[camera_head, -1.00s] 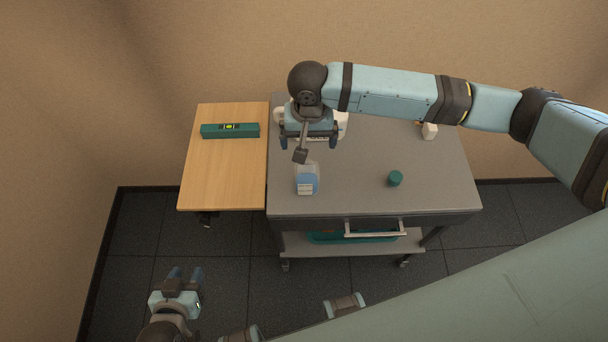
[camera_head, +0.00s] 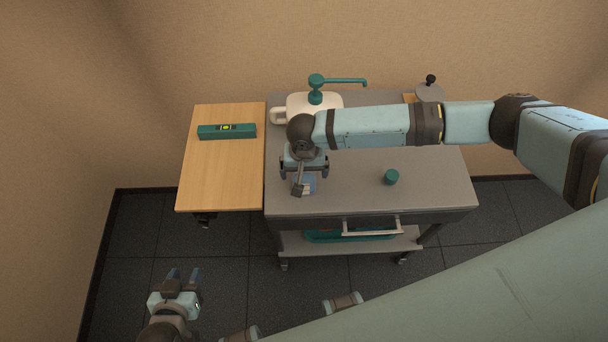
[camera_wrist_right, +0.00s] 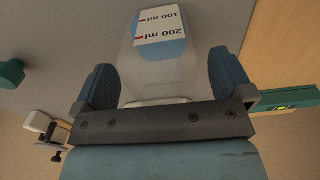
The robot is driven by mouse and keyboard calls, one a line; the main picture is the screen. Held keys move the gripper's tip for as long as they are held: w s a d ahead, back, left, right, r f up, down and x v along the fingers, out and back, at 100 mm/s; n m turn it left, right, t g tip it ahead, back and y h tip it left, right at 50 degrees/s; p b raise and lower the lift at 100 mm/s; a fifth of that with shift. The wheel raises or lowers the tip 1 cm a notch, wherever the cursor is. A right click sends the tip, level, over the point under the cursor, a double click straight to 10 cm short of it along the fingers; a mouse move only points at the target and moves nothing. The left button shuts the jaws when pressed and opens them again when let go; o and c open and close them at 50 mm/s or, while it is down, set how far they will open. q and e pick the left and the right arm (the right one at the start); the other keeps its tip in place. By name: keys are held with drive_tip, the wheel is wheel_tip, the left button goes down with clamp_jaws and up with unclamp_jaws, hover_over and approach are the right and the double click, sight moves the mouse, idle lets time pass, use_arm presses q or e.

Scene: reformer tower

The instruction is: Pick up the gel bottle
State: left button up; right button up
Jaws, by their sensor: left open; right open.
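The gel bottle, a clear bottle with blue on it and a white label marked 100 ml and 200 ml, stands near the front left of the grey cart top (camera_head: 350,190). In the head view the bottle (camera_head: 309,183) is partly hidden by my right gripper (camera_head: 304,172). In the right wrist view the bottle (camera_wrist_right: 160,68) lies between the two open fingers of that gripper (camera_wrist_right: 158,82), with gaps visible at its sides. My left gripper (camera_head: 184,274) is open and empty, low at the left over the floor.
A teal cylinder (camera_head: 391,177) sits right of the bottle. A teal level (camera_head: 227,132) lies on the wooden side board (camera_head: 222,180). A grey pot (camera_head: 430,93) is at back right.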

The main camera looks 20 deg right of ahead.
drive_tip(key=c, duration=1)
drive_tip(key=shift+r, duration=0.15)
wheel_tip(320, 180, up, 20)
drive_tip(key=shift+f, duration=0.25)
idle(0.7)
drive_tip(key=shift+r, duration=0.1)
